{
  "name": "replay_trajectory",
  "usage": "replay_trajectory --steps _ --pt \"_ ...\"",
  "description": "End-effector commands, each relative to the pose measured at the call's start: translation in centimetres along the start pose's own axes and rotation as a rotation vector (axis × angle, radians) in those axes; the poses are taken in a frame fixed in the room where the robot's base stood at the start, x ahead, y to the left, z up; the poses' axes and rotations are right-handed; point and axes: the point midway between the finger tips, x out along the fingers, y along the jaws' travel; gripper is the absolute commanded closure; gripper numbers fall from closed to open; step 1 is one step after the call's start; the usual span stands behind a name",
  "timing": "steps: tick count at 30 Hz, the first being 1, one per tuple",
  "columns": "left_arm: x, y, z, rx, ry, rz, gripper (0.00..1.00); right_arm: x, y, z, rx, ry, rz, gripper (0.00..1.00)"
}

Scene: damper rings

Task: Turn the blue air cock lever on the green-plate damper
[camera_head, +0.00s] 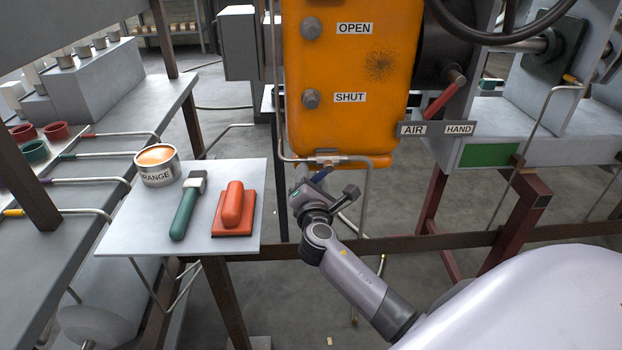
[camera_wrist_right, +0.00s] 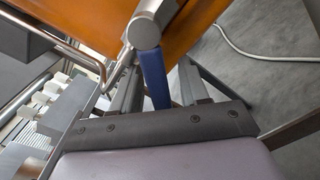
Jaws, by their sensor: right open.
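The blue air cock lever (camera_head: 322,173) hangs from a metal pipe fitting under an orange damper housing (camera_head: 345,60). In the right wrist view the blue lever (camera_wrist_right: 154,78) stands between the two fingers of my right gripper (camera_wrist_right: 160,88), with a visible gap on the right side. My right gripper (camera_head: 325,187) is open just below the fitting in the head view and partly hides the lever. Whether a finger touches the lever is hard to tell. A green plate (camera_head: 488,155) shows to the right, below the AIR/HAND sign. My left gripper is out of view.
A grey shelf (camera_head: 250,215) at left holds an orange paint tin (camera_head: 157,165), a green-handled brush (camera_head: 187,207) and a red float (camera_head: 233,210). A red lever (camera_head: 443,98) is right of the housing. A thin pipe (camera_head: 367,200) runs down beside my gripper.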

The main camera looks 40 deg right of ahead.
Motion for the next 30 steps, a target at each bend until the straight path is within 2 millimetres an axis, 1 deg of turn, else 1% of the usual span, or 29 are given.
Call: replay_trajectory --steps 3,4,5,6,7,8,14,20,26,30 --pt "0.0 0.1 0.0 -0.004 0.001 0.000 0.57 0.0 0.0 0.0 0.000 0.000 0.000 0.55" --pt "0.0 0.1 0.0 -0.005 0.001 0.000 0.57 0.0 0.0 0.0 0.000 0.000 0.000 0.62" --pt "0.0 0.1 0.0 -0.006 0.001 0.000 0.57 0.0 0.0 0.0 0.000 0.000 0.000 0.72" --pt "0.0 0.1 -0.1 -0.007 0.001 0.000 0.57 0.0 0.0 0.0 0.000 0.000 0.000 0.85" --pt "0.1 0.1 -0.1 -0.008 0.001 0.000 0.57 0.0 0.0 0.0 0.000 0.000 0.000 0.94" --pt "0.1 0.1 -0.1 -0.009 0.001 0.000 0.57 0.0 0.0 0.0 0.000 0.000 0.000 1.00" --pt "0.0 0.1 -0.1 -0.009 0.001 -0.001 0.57 0.0 0.0 0.0 -0.003 0.000 0.000 1.00" --pt "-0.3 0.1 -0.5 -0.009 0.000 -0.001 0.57 -0.1 -0.2 0.1 -0.050 0.000 -0.001 1.00" --pt "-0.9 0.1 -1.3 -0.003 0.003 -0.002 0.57 0.0 -0.8 0.3 -0.168 0.000 -0.001 1.00" --pt "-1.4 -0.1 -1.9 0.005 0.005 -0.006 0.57 -0.1 -1.3 0.5 -0.283 0.001 -0.001 1.00"
